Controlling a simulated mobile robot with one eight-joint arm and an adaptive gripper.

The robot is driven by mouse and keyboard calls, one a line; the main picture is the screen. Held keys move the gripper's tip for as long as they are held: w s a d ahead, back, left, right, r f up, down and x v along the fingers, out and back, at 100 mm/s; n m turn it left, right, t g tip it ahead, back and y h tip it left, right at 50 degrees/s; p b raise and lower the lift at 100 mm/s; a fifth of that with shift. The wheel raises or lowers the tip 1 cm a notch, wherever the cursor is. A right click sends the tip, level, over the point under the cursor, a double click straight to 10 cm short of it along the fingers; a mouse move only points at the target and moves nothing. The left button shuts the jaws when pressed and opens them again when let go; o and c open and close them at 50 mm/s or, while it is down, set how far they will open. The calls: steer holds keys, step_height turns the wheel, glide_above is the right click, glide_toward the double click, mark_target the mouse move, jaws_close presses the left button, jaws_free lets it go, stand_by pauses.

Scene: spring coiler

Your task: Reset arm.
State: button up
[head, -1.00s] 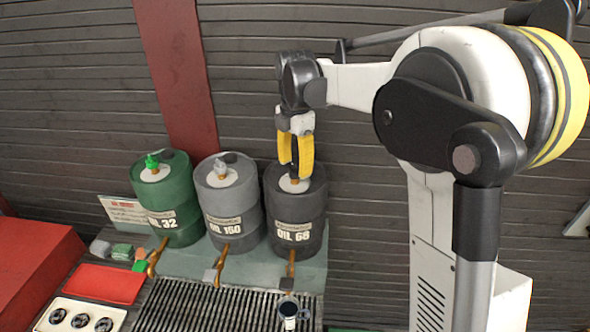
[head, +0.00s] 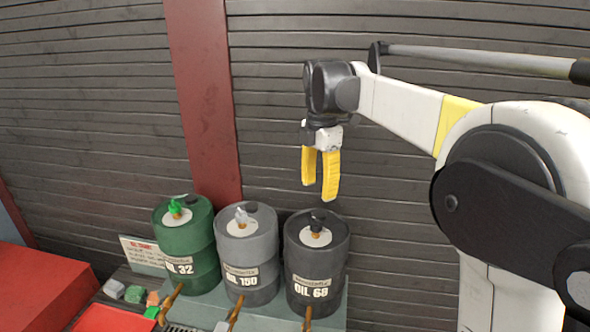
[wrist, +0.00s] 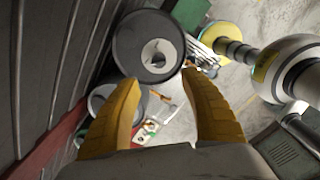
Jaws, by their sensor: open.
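My gripper (head: 320,176) has yellow fingers and hangs pointing down, open and empty, in the air above the dark OIL 68 drum (head: 318,262). A clear gap shows between the fingertips and the cap on the drum's top. My white arm reaches in from the right in the head view. In the wrist view, the two yellow fingers (wrist: 168,88) are spread apart, and the round dark drum top (wrist: 148,46) with its pale centre lies beyond them.
The grey OIL 150 drum (head: 247,258) and the green OIL 32 drum (head: 188,240) stand to the left of the dark drum. A ribbed dark wall (head: 420,180) with a red post (head: 203,100) stands behind. A red box (head: 40,290) is at the lower left.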

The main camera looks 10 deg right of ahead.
steer(key=s+f+m+t+b, duration=0.3)
steer(key=s+f+m+b, duration=0.7)
steer(key=f, duration=0.5)
steer(key=s+f+m+t+b, duration=0.4)
steer(key=s+f+m+b, duration=0.6)
steer(key=s+f, duration=0.5)
steer(key=shift+s+f+m+b, duration=0.3)
steer(key=shift+f+m, duration=0.35)
steer(key=shift+m, duration=0.45)
